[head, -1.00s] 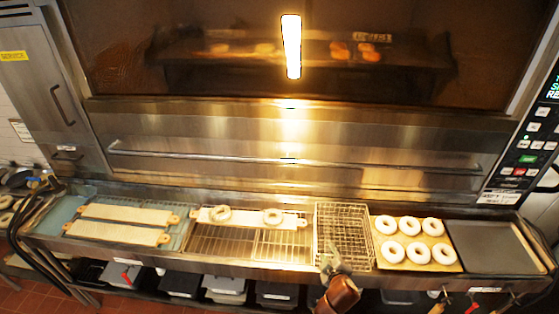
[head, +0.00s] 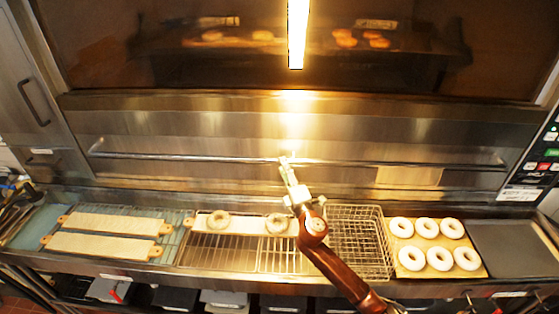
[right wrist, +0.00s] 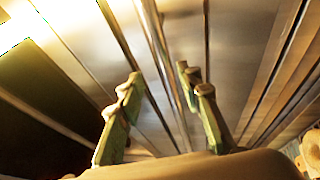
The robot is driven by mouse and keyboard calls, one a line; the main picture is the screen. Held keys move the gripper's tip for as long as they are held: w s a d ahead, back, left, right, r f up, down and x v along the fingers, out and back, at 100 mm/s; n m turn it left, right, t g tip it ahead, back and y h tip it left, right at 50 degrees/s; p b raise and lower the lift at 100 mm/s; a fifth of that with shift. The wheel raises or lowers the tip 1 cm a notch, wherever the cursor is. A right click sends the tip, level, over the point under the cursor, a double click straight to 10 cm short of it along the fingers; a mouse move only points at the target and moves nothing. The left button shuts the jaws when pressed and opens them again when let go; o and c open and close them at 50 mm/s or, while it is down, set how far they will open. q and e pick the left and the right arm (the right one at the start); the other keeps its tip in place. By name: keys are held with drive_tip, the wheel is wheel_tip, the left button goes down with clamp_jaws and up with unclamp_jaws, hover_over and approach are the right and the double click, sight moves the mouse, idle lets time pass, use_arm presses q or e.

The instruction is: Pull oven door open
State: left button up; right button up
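The oven door (head: 200,130) is a wide steel panel below a dark window (head: 200,70), and it looks shut. A long horizontal handle bar (head: 180,157) runs across it. My right gripper (head: 286,163) is in front of the bar near its middle, its tips overlapping the bar in the head view. In the right wrist view my right gripper (right wrist: 160,88) has its two green-grey fingers apart. The bar (right wrist: 160,45) runs through the gap between them; I cannot tell whether either finger touches it. My left gripper is not in view.
Below the door is a counter with bagel boards (head: 110,222), a board with two bagels (head: 252,223), a wire basket (head: 355,240), a tray of several bagels (head: 436,261) and a dark tray (head: 515,250). A control panel (head: 540,165) is at the right.

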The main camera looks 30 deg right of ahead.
sight(294, 151)
drive_tip(key=x, duration=0.4)
drive_tip(key=shift+w+d+f, duration=0.15)
drive_tip(key=shift+w+f, duration=0.2)
drive_tip(key=shift+w, duration=0.1)
drive_tip(key=shift+c, duration=0.5)
drive_tip(key=c, duration=0.8)
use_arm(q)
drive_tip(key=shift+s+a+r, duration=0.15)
use_arm(e)
clamp_jaws()
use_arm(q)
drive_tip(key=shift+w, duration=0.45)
